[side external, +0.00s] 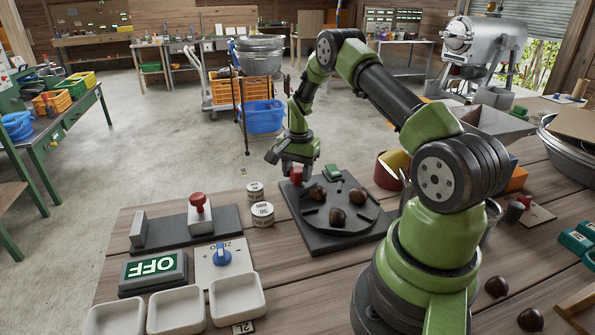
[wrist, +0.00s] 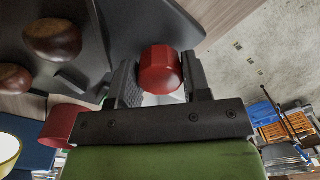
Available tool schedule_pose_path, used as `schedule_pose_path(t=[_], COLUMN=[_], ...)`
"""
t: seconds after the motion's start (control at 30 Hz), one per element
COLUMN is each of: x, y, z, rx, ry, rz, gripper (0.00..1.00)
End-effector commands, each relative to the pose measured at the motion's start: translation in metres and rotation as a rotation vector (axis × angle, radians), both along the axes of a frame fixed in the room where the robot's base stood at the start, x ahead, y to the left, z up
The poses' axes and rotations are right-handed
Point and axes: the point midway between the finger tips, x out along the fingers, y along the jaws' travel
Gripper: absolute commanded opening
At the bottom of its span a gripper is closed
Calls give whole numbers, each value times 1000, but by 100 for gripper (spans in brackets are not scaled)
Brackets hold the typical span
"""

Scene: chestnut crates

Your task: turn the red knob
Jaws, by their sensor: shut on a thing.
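The red knob (side external: 296,175) stands at the back left corner of a dark square base that carries a round plate (side external: 338,206). In the wrist view the faceted red knob (wrist: 161,68) sits between my two fingers, with a finger against each side. My gripper (side external: 290,165) reaches down over it and is shut on it; it also shows in the wrist view (wrist: 162,88). The knob's lower part is hidden in the side view. Several chestnuts (side external: 338,217) lie on the plate, close to my gripper; one chestnut (wrist: 52,40) shows at the wrist view's upper left.
A red-topped lever (side external: 199,204), a blue dial (side external: 221,256), a green OFF sign (side external: 153,271) and white trays (side external: 178,310) stand at the front left. Two small round labelled pieces (side external: 262,214) stand left of the base. A red-and-yellow container (side external: 391,170) stands to its right.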

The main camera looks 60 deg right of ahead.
Motion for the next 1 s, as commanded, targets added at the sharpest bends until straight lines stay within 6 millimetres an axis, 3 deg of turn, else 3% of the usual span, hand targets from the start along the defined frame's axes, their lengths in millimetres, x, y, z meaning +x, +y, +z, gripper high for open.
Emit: schedule_pose_path(t=[0.07, 0.1, 0.2, 0.57, 1.0], x=[0, 0, 0, 0, -2], y=[1, 1, 1, 0, 0], z=[0, 0, 0, 10, 88], rx=[4, 4, 3, -2, -1], ry=[2, 2, 2, -2, -1], rz=[-2, -1, -1, 2, 1], gripper=[20, 53, 69, 69, 69])
